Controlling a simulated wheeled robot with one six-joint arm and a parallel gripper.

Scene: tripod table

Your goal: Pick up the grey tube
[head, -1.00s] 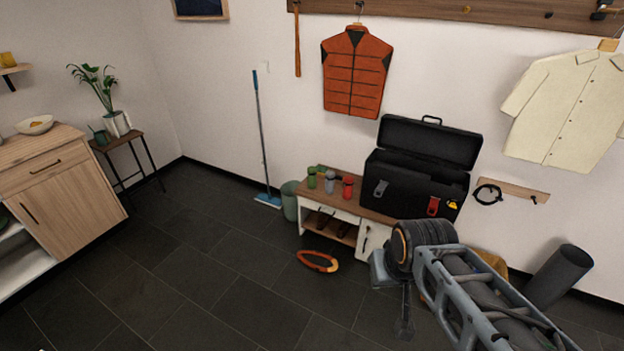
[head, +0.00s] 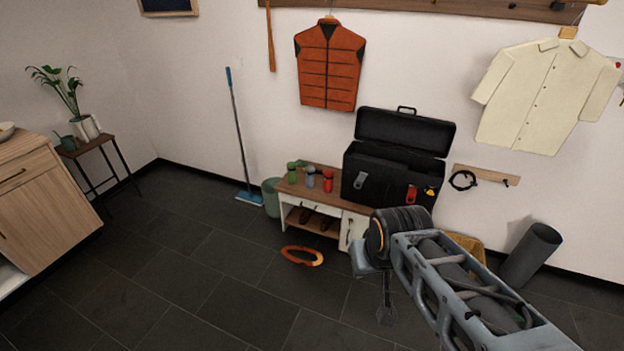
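Two grey things could be the tube. A small grey cylinder (head: 310,178) stands upright on the low bench, between a green one (head: 292,172) and a red one (head: 328,180). A large dark grey open-topped cylinder (head: 529,254) leans by the wall at the right, standing on the floor. My gripper (head: 385,312) hangs below my arm's end, in front of the bench and apart from both cylinders. It is small and dark here, so its fingers cannot be made out. No held thing shows.
An open black toolbox (head: 395,178) takes up the bench's (head: 300,190) right part. The floor at left centre is clear.

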